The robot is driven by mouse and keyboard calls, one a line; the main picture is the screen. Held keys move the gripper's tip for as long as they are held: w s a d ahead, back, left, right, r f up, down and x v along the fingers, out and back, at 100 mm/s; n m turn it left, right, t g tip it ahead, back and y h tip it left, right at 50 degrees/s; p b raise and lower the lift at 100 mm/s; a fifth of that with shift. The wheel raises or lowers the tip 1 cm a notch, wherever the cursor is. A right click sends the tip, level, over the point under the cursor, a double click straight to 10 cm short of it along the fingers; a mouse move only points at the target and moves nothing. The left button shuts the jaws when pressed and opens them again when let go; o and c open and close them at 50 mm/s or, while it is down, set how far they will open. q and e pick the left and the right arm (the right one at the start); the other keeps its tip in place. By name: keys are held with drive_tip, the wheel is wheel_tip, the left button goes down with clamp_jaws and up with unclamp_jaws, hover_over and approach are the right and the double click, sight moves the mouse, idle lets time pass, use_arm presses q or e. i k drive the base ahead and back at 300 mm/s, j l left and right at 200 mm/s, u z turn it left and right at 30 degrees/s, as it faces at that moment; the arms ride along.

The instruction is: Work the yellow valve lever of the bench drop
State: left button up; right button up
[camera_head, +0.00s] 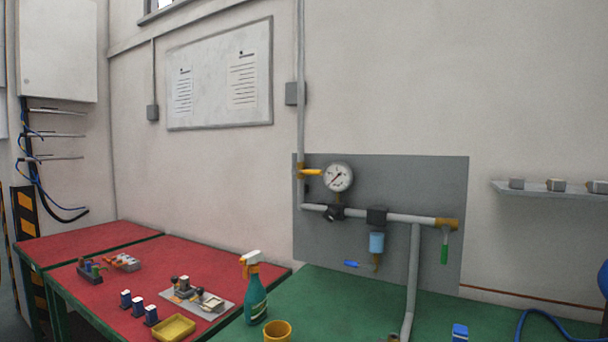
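The yellow valve lever (312,172) sits on the vertical grey pipe (300,120) at the left edge of a grey wall panel (420,185). It points sideways to the right, across the pipe's line, toward a round pressure gauge (338,177). Below the gauge, a horizontal pipe (400,217) carries a filter with a blue bowl (377,243) and ends in a brass fitting (447,224). A green handle (444,253) hangs below that end. A small blue handle (351,264) shows below the filter. Neither of my grippers is in view.
A green bench top (320,300) stands below the panel, with a spray bottle (253,290) and a yellow cup (277,331) at its left. Red bench tops (215,262) hold small parts and a yellow tray (174,327). A wall shelf (550,191) is at right.

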sight(308, 172)
drive_tip(key=i+j+u, duration=0.2)
drive_tip(key=i+j, duration=0.4)
drive_tip(key=i, duration=0.15)
